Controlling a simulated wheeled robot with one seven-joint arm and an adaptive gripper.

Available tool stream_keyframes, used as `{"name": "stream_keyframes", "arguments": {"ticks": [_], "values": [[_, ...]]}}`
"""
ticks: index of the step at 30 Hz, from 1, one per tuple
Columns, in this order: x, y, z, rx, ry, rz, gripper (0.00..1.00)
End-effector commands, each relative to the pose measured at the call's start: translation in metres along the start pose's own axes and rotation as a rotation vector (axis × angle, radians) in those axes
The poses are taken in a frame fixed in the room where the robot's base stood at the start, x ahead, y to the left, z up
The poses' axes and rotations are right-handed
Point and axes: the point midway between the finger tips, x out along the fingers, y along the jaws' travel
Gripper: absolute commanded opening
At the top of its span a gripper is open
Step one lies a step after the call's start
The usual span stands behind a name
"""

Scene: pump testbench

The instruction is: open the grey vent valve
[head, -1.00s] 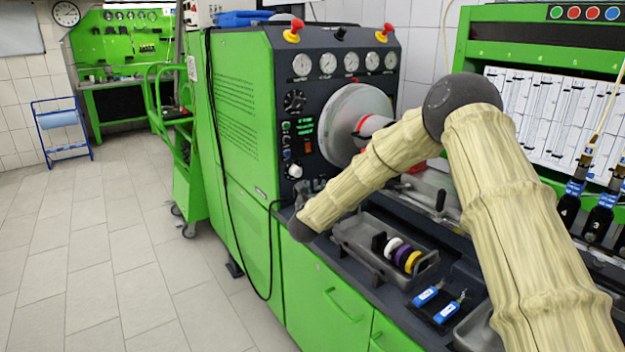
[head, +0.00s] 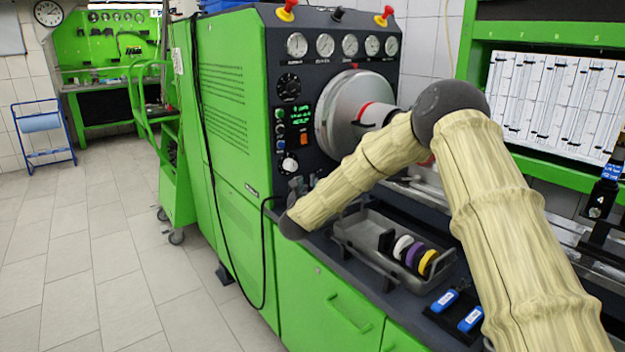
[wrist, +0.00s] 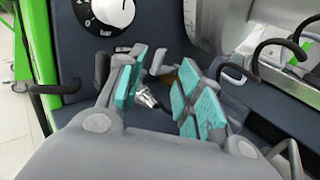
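In the wrist view, my gripper (wrist: 160,92) is open, its two teal-padded fingers apart at the front panel. A small metal fitting (wrist: 147,98) shows in the gap between them, with small grey parts (wrist: 137,52) just beyond the fingertips. These look like the grey vent valve, but the fingers hide much of it, and I cannot tell its handle position or whether a pad touches it. In the head view, my gripper (head: 297,188) is small and partly hidden by my wrist, low on the panel's left side.
A white-faced dial knob (wrist: 113,10) sits above the fingers; it also shows in the head view (head: 289,164). A black cable (head: 262,285) hangs by the green cabinet. A grey tray (head: 360,240) with coloured rings lies to the right.

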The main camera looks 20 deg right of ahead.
Motion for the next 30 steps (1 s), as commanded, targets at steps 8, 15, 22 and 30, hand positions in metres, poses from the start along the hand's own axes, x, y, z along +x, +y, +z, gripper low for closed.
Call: {"name": "stream_keyframes", "arguments": {"ticks": [8,15,22,30], "values": [[0.042,-0.001,0.002,0.000,-0.001,-0.002,0.35],[0.077,-0.002,0.002,-0.001,-0.001,-0.003,0.35],[0.096,-0.003,0.000,0.000,0.001,-0.002,0.35],[0.100,-0.003,0.000,0.000,0.001,-0.002,0.35]]}}
